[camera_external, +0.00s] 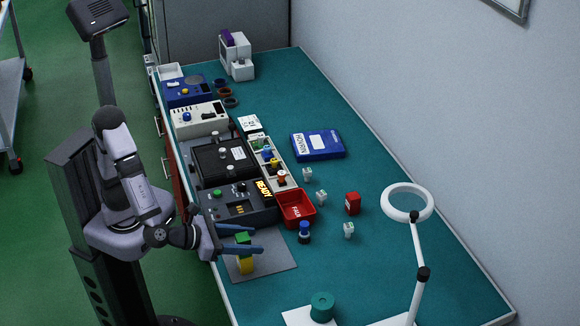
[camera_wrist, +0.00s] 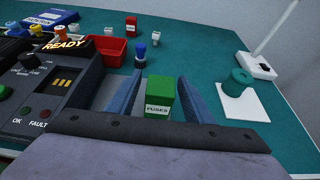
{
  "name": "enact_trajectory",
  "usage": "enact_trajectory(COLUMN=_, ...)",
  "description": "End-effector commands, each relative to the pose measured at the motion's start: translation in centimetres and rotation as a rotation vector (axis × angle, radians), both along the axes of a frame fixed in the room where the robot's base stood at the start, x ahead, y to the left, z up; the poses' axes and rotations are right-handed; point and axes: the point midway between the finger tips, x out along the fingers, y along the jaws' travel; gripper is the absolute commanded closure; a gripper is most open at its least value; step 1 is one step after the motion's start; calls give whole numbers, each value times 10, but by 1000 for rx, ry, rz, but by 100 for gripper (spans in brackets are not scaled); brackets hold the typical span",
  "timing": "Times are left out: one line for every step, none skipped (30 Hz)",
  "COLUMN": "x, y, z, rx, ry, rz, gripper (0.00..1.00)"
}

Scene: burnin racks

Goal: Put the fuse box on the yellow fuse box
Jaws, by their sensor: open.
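The green fuse box (camera_wrist: 160,98), labelled FUSES, stands upright between the two fingers of my gripper (camera_wrist: 157,100) in the wrist view. Gaps show between the box and the fingers, so my gripper is open around it. In the external view the green box (camera_external: 243,238) shows between my fingers, directly above the yellow fuse box (camera_external: 246,265). The green box appears to rest on the yellow one, though a finger partly hides where they meet. The yellow box stands on a grey mat (camera_external: 272,263) and is hidden in the wrist view.
A dark tester (camera_external: 232,205) with a lit READY display stands close behind my gripper. A magnifier lamp (camera_external: 408,202) stands farther right. Bench near the mat's right is clear.

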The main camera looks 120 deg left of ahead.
Motion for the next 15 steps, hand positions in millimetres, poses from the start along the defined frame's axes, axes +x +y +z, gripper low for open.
enact_trajectory(x=0, y=0, z=0, rx=0, ry=0, rz=0, gripper=54)
enact_trajectory(x=0, y=0, z=0, rx=0, ry=0, rz=0, gripper=54)
enact_trajectory(x=0, y=0, z=1, rx=0, ry=0, rz=0, gripper=54)
enact_trajectory(x=0, y=0, z=2, rx=0, ry=0, rz=0, gripper=54)
enact_trajectory(x=0, y=0, z=2, rx=1, ry=1, rz=0, gripper=54)
enact_trajectory(x=0, y=0, z=4, rx=1, ry=1, rz=0, gripper=54)
enact_trajectory(x=0, y=0, z=5, rx=1, ry=1, rz=0, gripper=54)
enact_trajectory(x=-1, y=-2, z=5, rx=0, ry=-1, rz=-2, gripper=54)
enact_trajectory(x=-4, y=-6, z=6, rx=0, ry=-3, rz=-3, gripper=54)
enact_trajectory(x=-6, y=-8, z=8, rx=1, ry=-3, rz=-4, gripper=54)
enact_trajectory(x=-9, y=-11, z=9, rx=0, ry=-3, rz=-5, gripper=54)
enact_trajectory(x=-13, y=-15, z=11, rx=-1, ry=-4, rz=-5, gripper=54)
enact_trajectory(x=-16, y=-18, z=13, rx=-2, ry=-4, rz=-5, gripper=54)
enact_trajectory(x=-19, y=-22, z=14, rx=-1, ry=-3, rz=-6, gripper=54)
enact_trajectory(x=-24, y=-27, z=17, rx=-2, ry=-3, rz=-6, gripper=54)
